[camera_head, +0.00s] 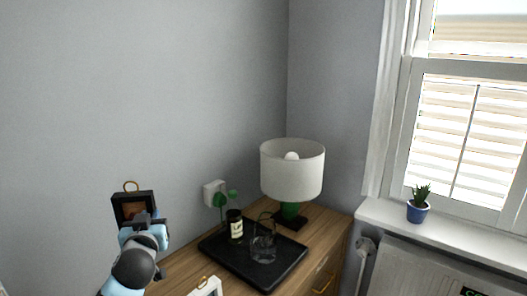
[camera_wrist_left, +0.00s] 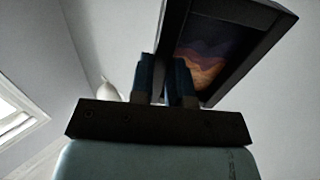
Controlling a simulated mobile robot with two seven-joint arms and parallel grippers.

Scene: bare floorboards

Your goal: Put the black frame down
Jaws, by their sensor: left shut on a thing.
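The black frame (camera_head: 120,208) is a small dark-edged picture with a brass ring on top and an orange and purple image. It stands roughly upright in my left gripper (camera_head: 142,220), at the left of the head view, in front of the grey wall. In the left wrist view the black frame (camera_wrist_left: 262,14) rises above the fingers. My left gripper (camera_wrist_left: 167,85) is shut on its lower edge. The wooden dresser top (camera_head: 178,270) lies below and to the right of it. My right gripper is not in view.
A black tray (camera_head: 283,277) on the dresser holds a dark jar (camera_head: 235,224) and a clear glass (camera_head: 263,245). A white-shaded lamp (camera_head: 292,172) stands behind. A white frame (camera_head: 208,288) shows at the bottom edge. Bare wood shows left of the tray.

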